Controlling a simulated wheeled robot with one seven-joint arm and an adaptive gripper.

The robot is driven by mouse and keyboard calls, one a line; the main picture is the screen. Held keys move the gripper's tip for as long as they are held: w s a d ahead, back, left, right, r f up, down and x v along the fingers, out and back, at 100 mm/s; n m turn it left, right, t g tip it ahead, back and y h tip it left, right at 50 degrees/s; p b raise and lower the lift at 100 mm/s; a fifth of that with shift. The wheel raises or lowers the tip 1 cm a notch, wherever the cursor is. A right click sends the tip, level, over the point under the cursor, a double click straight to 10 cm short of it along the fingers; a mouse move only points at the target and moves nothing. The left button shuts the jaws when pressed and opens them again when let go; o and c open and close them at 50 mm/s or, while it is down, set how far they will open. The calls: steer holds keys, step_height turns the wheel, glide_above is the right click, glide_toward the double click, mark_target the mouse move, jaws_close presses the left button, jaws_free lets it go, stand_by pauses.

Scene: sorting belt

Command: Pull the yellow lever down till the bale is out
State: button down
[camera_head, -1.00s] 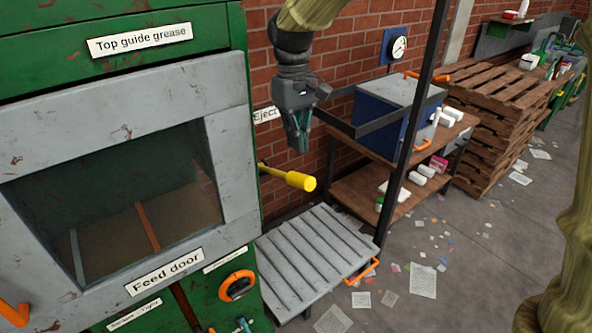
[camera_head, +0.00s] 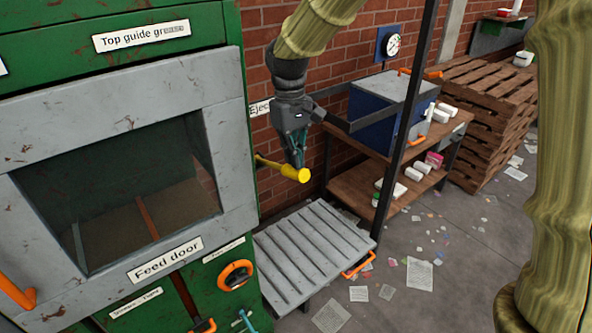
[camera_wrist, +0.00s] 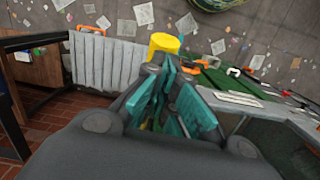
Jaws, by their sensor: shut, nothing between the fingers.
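The yellow lever (camera_head: 302,174) sticks out from the right side of the green baler (camera_head: 70,20), beside the partly covered "Eject" label (camera_head: 260,107). It points right and slightly down. My gripper (camera_head: 297,160) is shut with nothing between its fingers. Its fingertips overlap the lever near its thick yellow end in the head view; I cannot tell whether they touch. In the wrist view the yellow end (camera_wrist: 163,43) shows just past the fingertips of my gripper (camera_wrist: 172,70). No bale is plainly visible; the space behind the feed door (camera_head: 228,160) is dark.
A grey slatted platform (camera_head: 315,250) lies below the lever. A dark upright post (camera_head: 405,130) stands to the right, before a wooden bench (camera_head: 365,185) with a blue box (camera_head: 375,118). Papers litter the floor (camera_head: 450,250).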

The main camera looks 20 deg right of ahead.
mark_target(293, 172)
steer(key=shift+w+f, duration=0.5)
steer(key=shift+f, duration=0.1)
steer(key=shift+s+r, duration=0.25)
steer(key=shift+s, duration=0.15)
steer(key=shift+w+f, duration=0.2)
steer(key=shift+f, duration=0.3)
step_height(293, 172, down, 2)
steer(key=shift+s+b, duration=0.15)
steer(key=shift+b, duration=0.3)
steer(key=shift+f, duration=0.85)
steer(key=shift+r, duration=0.1)
